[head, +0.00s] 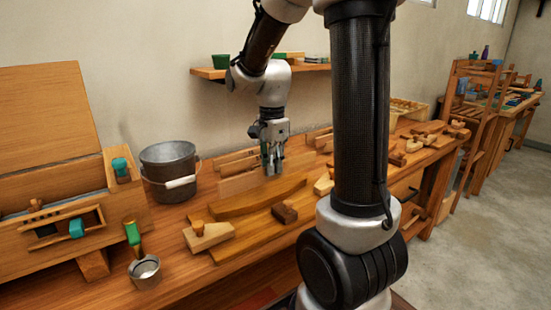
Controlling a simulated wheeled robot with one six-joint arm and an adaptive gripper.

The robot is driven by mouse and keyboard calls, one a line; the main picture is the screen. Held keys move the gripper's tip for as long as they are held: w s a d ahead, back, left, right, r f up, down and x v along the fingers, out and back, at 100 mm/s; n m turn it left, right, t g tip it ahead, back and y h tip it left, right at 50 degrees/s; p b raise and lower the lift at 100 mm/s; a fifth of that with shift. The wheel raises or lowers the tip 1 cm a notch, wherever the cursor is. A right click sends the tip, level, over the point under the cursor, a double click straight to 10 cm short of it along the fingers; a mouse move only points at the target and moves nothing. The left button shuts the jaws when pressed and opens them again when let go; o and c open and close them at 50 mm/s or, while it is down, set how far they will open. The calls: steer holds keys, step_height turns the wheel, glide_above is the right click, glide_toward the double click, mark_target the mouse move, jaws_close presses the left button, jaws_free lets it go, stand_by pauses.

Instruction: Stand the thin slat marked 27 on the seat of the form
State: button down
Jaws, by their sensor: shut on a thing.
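My gripper (272,168) points down over the workbench, its fingers shut on a thin pale slat (240,183). The slat is on edge, long side running left to right, just behind a long curved wooden piece (258,200) that appears to be part of the form. A flat wooden board (245,236) lies under and in front of the curved piece. I cannot tell whether the slat's lower edge touches anything. No number 27 is legible. The fingertips are small and partly merge with the slat.
More thin boards (236,160) stand behind the slat. A wedge-shaped block with a knob (208,236) and a dark block (284,211) sit near the curved piece. A metal bucket (168,165), a small metal cup (145,272) and a wooden stand (50,190) occupy the left.

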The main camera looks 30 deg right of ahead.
steer(key=shift+f, duration=4.45)
steer(key=shift+f, duration=0.1)
steer(key=c, duration=1.5)
jaws_free()
steer(key=shift+r, duration=5.5)
